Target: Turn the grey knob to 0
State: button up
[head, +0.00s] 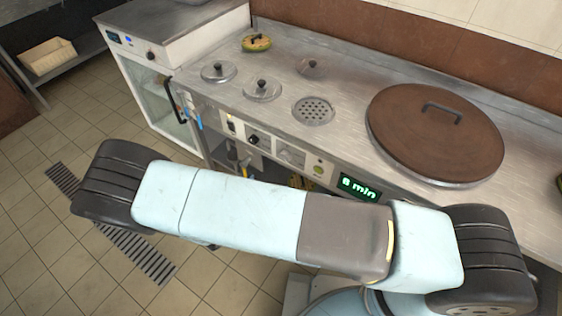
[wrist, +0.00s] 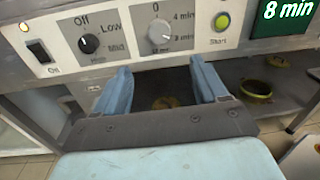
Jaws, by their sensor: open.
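The grey knob (wrist: 160,32) sits on the front control panel in the wrist view, under a 0 mark with 4 min and further minute marks to its right. Its pointer is too small to read surely. The green-lit display (wrist: 289,12) reads 8 min; it also shows in the head view (head: 358,188). My gripper (wrist: 159,70) is open and empty, its two blue fingers apart, just below and in front of the knob, one to each side. It does not appear to touch the knob.
Left of the grey knob are a black knob (wrist: 89,44) marked Off and Low and a switch (wrist: 40,52). A green Start button (wrist: 222,22) is to its right. The counter above holds a large brown lid (head: 436,132) and small lids. An open shelf lies below the panel.

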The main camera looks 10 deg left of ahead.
aim_at(283, 159)
jog(key=x, duration=1.3)
jog(key=shift+w+d+f, duration=0.1)
jog(key=shift+w, duration=0.25)
jog(key=shift+c, duration=0.3)
jog(key=c, duration=1)
